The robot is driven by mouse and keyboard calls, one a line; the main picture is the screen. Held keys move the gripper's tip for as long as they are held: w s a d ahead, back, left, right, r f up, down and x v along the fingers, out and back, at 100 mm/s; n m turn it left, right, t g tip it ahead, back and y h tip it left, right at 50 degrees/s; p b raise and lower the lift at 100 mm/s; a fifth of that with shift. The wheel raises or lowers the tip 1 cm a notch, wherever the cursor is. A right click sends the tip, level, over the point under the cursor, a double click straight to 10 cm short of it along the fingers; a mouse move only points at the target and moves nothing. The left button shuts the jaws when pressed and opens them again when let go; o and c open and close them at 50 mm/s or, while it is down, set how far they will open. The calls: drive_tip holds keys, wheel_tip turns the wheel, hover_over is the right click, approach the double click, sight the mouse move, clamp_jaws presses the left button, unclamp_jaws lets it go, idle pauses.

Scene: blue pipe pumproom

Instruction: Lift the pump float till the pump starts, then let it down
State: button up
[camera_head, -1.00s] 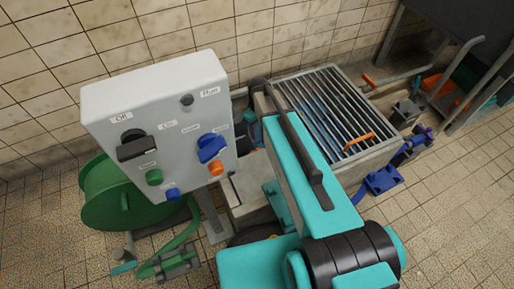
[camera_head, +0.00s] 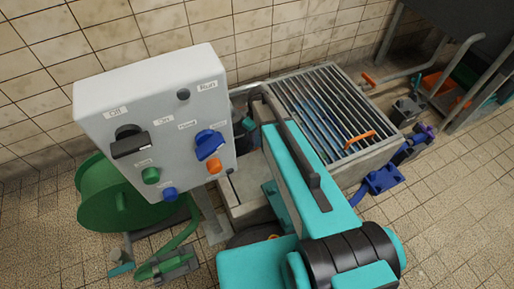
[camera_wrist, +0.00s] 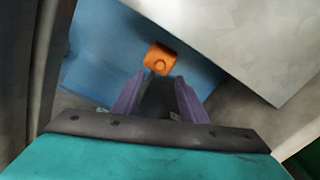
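In the wrist view an orange block-like piece (camera_wrist: 160,58) with a small round boss, which looks like the pump float, sits just beyond my fingertips against a blue surface (camera_wrist: 105,50). My gripper (camera_wrist: 158,88) has its two purple fingers apart, with a dark gap between them. The orange piece appears to be ahead of the fingers, not between them; whether it touches them I cannot tell. In the head view my arm covers the gripper and the float. The grey control box (camera_head: 95,100) carries a black switch (camera_head: 130,146) and a blue switch (camera_head: 208,145).
A concrete pit with a metal grating (camera_head: 320,105) and an orange handle (camera_head: 360,138) lies behind my arm. A green hose reel (camera_head: 100,195) stands at left below the box. Blue valve fittings (camera_head: 383,180) are at right.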

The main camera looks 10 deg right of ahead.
sight(257, 148)
wheel_tip(257, 148, down, 8)
drive_tip(key=shift+r+b, duration=0.1)
drive_tip(key=shift+b, duration=0.95)
drive_tip(key=shift+c, duration=0.4)
clamp_jaws()
